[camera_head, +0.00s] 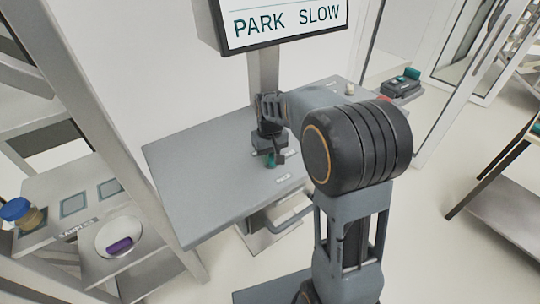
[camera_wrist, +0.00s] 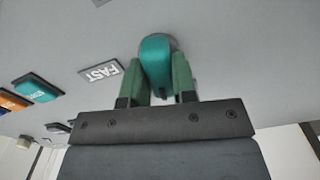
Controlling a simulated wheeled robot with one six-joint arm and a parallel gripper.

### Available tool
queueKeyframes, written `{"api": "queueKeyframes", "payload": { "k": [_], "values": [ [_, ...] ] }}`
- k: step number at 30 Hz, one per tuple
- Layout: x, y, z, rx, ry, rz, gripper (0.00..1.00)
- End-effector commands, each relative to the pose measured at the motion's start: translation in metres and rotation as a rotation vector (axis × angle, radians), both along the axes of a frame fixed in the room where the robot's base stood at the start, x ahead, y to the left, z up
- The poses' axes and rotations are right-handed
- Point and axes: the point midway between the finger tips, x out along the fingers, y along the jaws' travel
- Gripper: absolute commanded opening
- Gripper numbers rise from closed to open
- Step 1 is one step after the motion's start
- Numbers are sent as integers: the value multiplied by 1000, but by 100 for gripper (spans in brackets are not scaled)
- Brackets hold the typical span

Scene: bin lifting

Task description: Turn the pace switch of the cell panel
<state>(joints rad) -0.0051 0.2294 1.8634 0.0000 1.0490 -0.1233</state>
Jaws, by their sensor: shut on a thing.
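The pace switch is a teal rounded knob (camera_wrist: 156,58) on the grey cell panel. In the wrist view it stands between the two green fingers of my gripper (camera_wrist: 157,80), which is shut on it. A FAST label (camera_wrist: 100,74) lies to the left of the knob. In the head view my gripper (camera_head: 269,156) is down at the cell panel (camera_head: 195,185), behind a label (camera_head: 284,180) that seems to read PACE. The knob is mostly hidden there. The screen (camera_head: 285,22) above the panel reads PARK SLOW.
Blue-green (camera_wrist: 36,86) and orange (camera_wrist: 12,103) buttons sit at the left of the wrist view. In the head view, a blue-lidded jar (camera_head: 20,213) and a dish (camera_head: 118,236) with a purple item stand at left. A post (camera_head: 264,75) rises behind my gripper.

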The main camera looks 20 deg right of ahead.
Motion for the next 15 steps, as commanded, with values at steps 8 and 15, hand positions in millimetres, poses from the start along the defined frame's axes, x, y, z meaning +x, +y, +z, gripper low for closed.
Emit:
{"api": "queueKeyframes", "payload": {
  "k": [8, 15],
  "values": [
    [0, 1, 1, 0, 0, 138, 2],
    [0, 1, 1, 0, 0, 191, 2]
  ]
}}
